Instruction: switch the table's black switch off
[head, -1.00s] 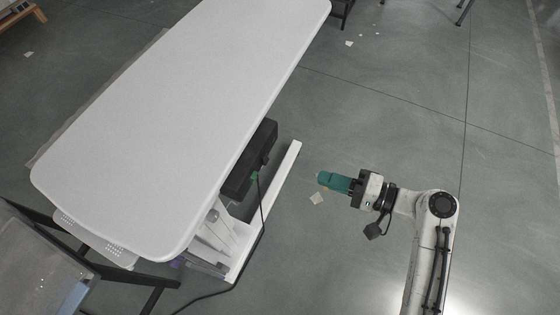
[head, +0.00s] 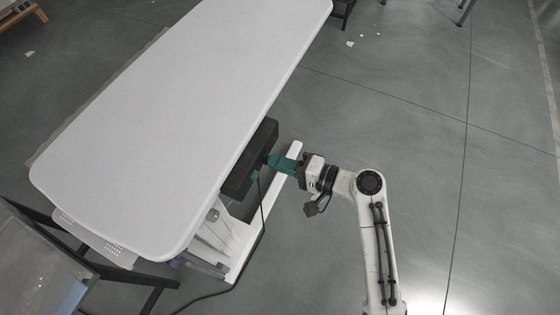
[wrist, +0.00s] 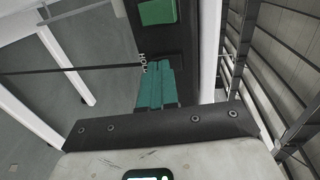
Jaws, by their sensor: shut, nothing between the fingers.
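The white table (head: 170,110) has a black box (head: 240,178) under its right edge. The box also shows in the wrist view (wrist: 150,48), with a green patch (wrist: 157,12) and some white lettering on its face. A small green spot (head: 255,175) shows on the box in the head view. My gripper (head: 269,161) is shut, its teal fingers pointing left at the box. The fingertips are at or very close to the box face; I cannot tell if they touch. In the wrist view the shut fingers (wrist: 156,72) end beside the lettering. I cannot make out the switch lever or its position.
A black cable (head: 262,210) hangs from the box to the floor. A white foot bar (head: 285,165) of the table lies below my gripper. A dark-framed chair (head: 70,250) stands at the lower left. The floor to the right is open.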

